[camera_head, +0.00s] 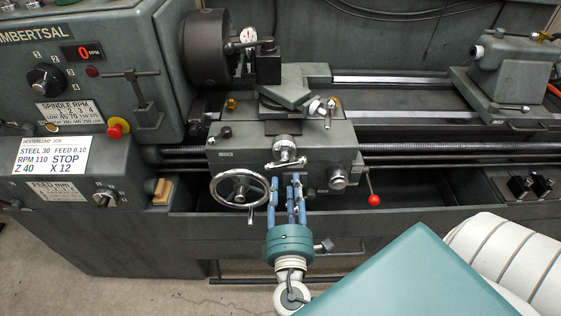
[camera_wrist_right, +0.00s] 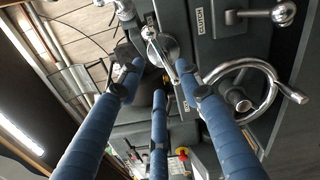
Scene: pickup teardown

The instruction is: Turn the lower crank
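The chrome crank (camera_head: 285,150) with a round dial sits on the front of the lathe carriage. A smaller crank (camera_head: 329,110) sits higher, by the tool slide. A chrome handwheel (camera_head: 239,188) with a side handle is lower left; it also shows in the wrist view (camera_wrist_right: 272,84). I cannot tell for sure which one is called the lower crank. My right gripper (camera_head: 288,182) has its blue fingers spread, tips just below the dial crank and right of the handwheel. The wrist view shows nothing clearly clasped between the fingertips (camera_wrist_right: 160,80). My left gripper is out of view.
A red-knobbed lever (camera_head: 373,200) stands right of the carriage. The red emergency button (camera_head: 117,128) is on the left panel. The chuck (camera_head: 207,50) and tailstock (camera_head: 510,68) are farther back. The carriage apron (camera_head: 225,155) lies close behind the fingers.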

